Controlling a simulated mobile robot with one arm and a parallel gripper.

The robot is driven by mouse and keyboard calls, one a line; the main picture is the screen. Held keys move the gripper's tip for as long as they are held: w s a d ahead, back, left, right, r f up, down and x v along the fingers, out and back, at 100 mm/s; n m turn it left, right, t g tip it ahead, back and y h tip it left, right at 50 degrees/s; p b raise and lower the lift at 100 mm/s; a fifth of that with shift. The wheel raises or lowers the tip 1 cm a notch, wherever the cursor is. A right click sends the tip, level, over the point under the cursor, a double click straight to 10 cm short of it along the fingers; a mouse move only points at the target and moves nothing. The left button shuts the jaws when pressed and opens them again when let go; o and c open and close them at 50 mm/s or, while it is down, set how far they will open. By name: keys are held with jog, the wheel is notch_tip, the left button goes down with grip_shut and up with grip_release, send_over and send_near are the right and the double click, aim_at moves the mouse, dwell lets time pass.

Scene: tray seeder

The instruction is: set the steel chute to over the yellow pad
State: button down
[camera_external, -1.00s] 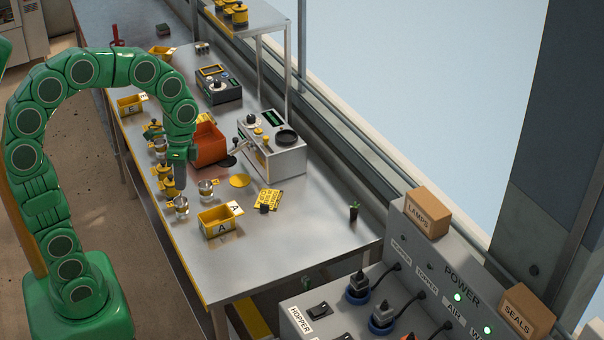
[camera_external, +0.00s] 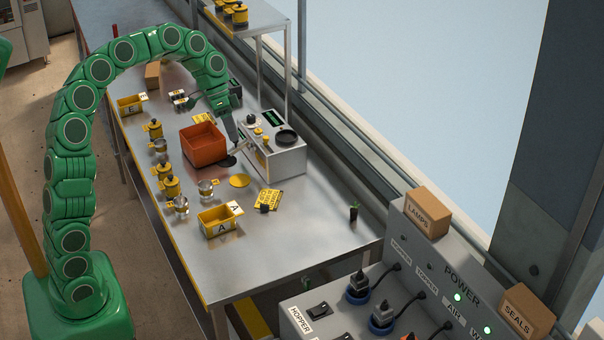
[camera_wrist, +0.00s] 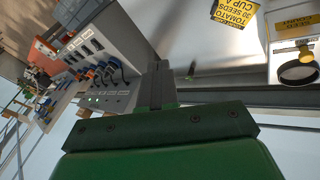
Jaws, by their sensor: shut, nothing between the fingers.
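The steel chute (camera_external: 240,149) is a thin metal piece at the left side of the grey seeder machine (camera_external: 280,158). It slants down to the left, and its low end appears to lie near the dark round pad (camera_external: 228,162), apart from the yellow pad (camera_external: 239,181). The yellow pad is a flat disc on the table, nearer the camera. My gripper (camera_external: 234,144) points down, shut and empty, just by the chute's upper side; whether it touches the chute I cannot tell. In the wrist view my gripper (camera_wrist: 159,85) is shut, and the chute is not visible.
An orange bin (camera_external: 204,160) stands left of the chute. Glass cups (camera_external: 206,189), yellow-black canisters (camera_external: 171,186) and yellow bin A (camera_external: 217,231) stand nearby. A yellow card (camera_external: 268,199) lies right of the yellow pad. The table's near right part is mostly clear.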

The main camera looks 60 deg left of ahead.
jog(key=a+f+n+t, duration=0.2)
jog(key=a+f, duration=0.3)
jog(key=a, duration=1.1)
jog(key=a+f+n+t+y, duration=0.1)
jog(key=a+f, duration=0.4)
jog(key=a, duration=1.2)
jog(key=w+n+t, duration=0.1)
jog(key=n, duration=0.1)
jog(key=shift+a+f+n, duration=0.25)
jog(key=shift+f+n, duration=0.05)
jog(key=shift+n, duration=0.1)
send_near(239, 145)
jog(key=a+f, duration=0.1)
jog(key=f, duration=0.1)
jog(key=a+f, duration=0.2)
jog(key=shift+w+a+f, duration=0.1)
jog(key=shift+w, duration=0.05)
jog(key=shift+w+d, duration=0.25)
jog(key=shift+d, duration=0.7)
jog(key=shift+w+d, duration=0.3)
jog(key=shift+d, duration=0.65)
